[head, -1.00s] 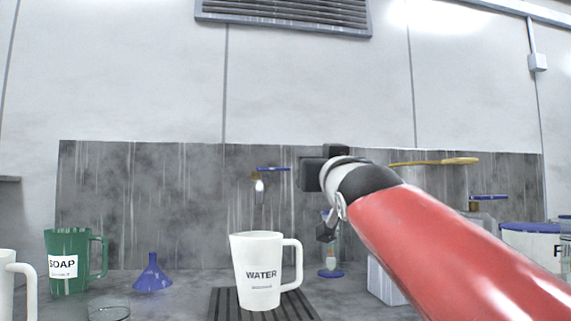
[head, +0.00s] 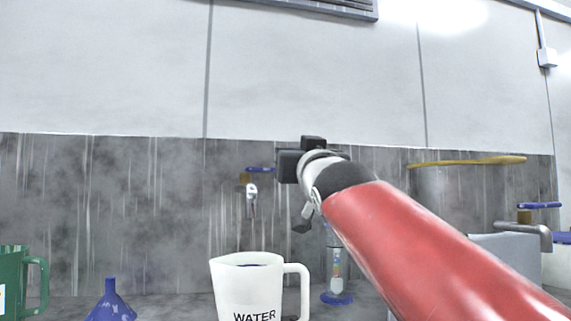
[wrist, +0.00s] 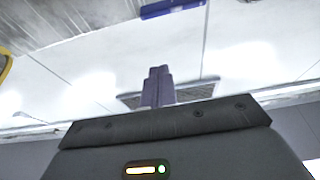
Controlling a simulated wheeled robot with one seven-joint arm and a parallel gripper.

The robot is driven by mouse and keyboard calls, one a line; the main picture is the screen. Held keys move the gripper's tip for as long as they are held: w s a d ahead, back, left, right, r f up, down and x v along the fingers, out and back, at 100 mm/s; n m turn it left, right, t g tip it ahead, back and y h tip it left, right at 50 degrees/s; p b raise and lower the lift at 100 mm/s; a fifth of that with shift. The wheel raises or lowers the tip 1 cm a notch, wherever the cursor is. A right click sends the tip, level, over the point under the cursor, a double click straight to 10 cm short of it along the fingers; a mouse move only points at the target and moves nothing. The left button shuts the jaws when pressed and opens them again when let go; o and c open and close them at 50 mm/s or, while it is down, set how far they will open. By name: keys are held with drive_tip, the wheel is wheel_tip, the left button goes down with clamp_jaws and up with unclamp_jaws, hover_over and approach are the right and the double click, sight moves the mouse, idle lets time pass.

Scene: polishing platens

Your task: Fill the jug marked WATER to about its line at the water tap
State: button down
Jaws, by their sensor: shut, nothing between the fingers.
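The white jug marked WATER (head: 240,290) stands upright below the tap, its handle to the right and its base cut off by the frame. A dark bluish patch shows inside its mouth; I cannot tell the level. The water tap (head: 251,191) is on the splashback above it, with a blue lever (head: 260,169). My gripper (head: 289,165) is just right of this lever in the head view; its fingertips are hidden there. In the wrist view its fingers (wrist: 157,86) are together and empty, with a blue bar (wrist: 172,8), likely the lever, beyond them. Whether water runs is unclear.
A blue funnel (head: 110,303) and a green jug (head: 36,285) stand to the left. Another tap with a blue lever (head: 540,205) is at the right.

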wheel_tip(320, 180, up, 4)
drive_tip(key=p, duration=0.4)
hover_over(268, 170)
drive_tip(key=d, duration=0.4)
drive_tip(key=shift+s+a+f+b, duration=0.1)
drive_tip(key=shift+s+f+b, duration=0.05)
drive_tip(key=shift+f+b, duration=0.9)
drive_tip(key=shift+s+f+b, duration=0.15)
drive_tip(key=shift+f+b, duration=0.55)
drive_tip(key=shift+f, duration=0.6)
wheel_tip(268, 170, down, 3)
drive_tip(key=m+h+b, duration=0.1)
drive_tip(key=m+b, duration=0.2)
drive_tip(key=b, duration=0.3)
drive_tip(key=shift+r, duration=0.1)
